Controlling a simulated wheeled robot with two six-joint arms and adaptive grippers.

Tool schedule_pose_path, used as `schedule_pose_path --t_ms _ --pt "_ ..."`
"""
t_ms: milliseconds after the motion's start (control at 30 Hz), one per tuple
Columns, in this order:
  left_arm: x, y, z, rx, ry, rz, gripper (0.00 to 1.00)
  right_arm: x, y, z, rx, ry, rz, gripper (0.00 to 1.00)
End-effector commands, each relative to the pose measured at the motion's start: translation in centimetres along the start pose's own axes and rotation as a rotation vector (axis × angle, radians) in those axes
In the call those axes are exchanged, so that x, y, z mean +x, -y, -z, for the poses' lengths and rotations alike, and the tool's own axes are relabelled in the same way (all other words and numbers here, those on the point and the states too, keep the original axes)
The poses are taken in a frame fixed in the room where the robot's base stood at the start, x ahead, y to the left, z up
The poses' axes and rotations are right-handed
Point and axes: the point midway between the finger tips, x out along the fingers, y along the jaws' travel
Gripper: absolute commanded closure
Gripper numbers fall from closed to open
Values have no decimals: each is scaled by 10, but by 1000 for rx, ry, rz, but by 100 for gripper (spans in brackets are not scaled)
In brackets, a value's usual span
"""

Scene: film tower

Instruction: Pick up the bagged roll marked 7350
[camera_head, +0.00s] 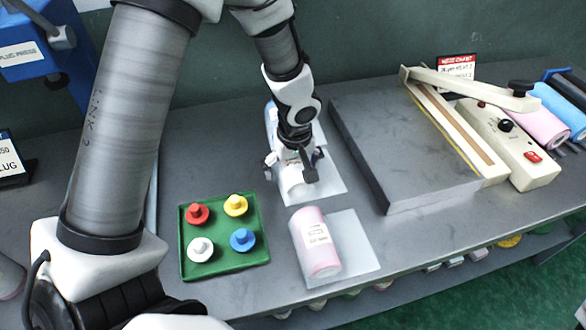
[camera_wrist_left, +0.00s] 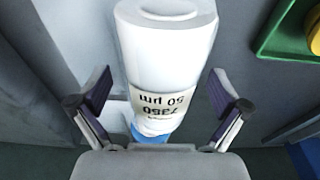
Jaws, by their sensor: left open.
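The roll marked 7350 (camera_wrist_left: 168,60) is white, with a label that reads upside down in the left wrist view and a bit of blue at its lower end. In the head view the roll (camera_head: 294,186) lies on a pale flat sheet (camera_head: 330,184) on the bench, partly hidden by my gripper. My left gripper (camera_head: 292,168) is right over it. In the left wrist view my left gripper (camera_wrist_left: 160,103) is open, with one finger on each side of the roll and visible gaps between. My right gripper is not in view.
A pink roll (camera_head: 315,243) on another pale sheet (camera_head: 358,250) lies just in front. A green tray (camera_head: 224,266) with red, yellow, white and blue plugs stands to the left. A grey block (camera_head: 395,150) and a cream sealer (camera_head: 520,165) stand to the right.

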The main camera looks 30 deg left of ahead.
Motion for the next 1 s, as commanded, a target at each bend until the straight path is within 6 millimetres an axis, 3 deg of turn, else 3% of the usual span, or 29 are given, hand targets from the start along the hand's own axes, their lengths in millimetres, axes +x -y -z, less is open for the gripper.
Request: schedule_pose_path --t_ms 67,300,667,1000 --pt "-1 0 0 0 -1 0 0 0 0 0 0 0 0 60" --pt "-1 0 0 0 0 0 79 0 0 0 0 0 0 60" --pt "-10 0 2 -1 -2 0 79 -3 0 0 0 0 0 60" --pt "-85 -1 14 0 -4 -3 79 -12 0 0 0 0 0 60"
